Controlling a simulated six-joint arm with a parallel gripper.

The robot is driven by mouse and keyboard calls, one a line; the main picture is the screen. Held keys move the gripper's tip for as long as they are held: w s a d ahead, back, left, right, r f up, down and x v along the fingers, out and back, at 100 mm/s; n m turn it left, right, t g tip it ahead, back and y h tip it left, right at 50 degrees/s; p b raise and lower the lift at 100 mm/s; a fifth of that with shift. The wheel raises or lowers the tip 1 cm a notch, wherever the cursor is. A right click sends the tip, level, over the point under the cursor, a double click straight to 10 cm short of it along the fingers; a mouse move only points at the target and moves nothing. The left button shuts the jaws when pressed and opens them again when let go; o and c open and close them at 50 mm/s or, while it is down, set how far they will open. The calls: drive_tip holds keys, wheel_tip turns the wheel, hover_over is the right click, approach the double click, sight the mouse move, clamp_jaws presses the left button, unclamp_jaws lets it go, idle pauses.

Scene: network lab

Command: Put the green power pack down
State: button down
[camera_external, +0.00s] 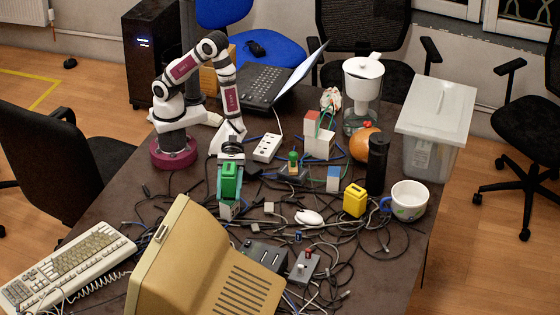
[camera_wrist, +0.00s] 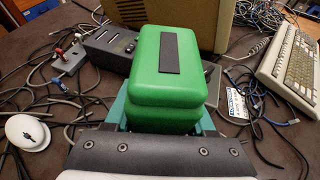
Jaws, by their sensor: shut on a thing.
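The green power pack (camera_external: 230,182) is a rounded green block with a dark strip on one face. My gripper (camera_external: 230,190) is shut on it, with teal fingers on both sides. In the wrist view the power pack (camera_wrist: 166,75) fills the middle, between the teal fingers. In the external view it is upright, over a small white and grey block (camera_external: 229,210). I cannot tell whether the pack touches that block or hangs just above it.
Cables lie over much of the dark table (camera_external: 150,205). A beige monitor (camera_external: 205,262) and keyboard (camera_external: 66,265) stand in front. A yellow block (camera_external: 355,200), white mouse (camera_external: 309,217), dark switch box (camera_external: 265,256) and white mug (camera_external: 408,201) lie to the right.

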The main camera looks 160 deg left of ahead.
drive_tip(key=shift+n+y, duration=0.4)
drive_tip(key=s, duration=0.1)
drive_tip(key=s+a, duration=0.1)
drive_tip(key=s, duration=0.1)
drive_tip(key=s+a, duration=0.1)
drive_tip(key=shift+s+r, duration=0.15)
drive_tip(key=shift+s+a+f+t, duration=0.15)
drive_tip(key=shift+a+f+t, duration=0.25)
drive_tip(key=shift+a, duration=0.45)
hover_over(266, 208)
wheel_tip(266, 208, down, 6)
drive_tip(key=shift+d+r, duration=0.1)
drive_tip(key=shift+d, duration=0.05)
drive_tip(key=shift+a+f, duration=0.2)
drive_tip(key=shift+f, duration=1.9)
drive_tip(key=shift+f, duration=0.1)
drive_tip(key=shift+c, duration=1.2)
unclamp_jaws()
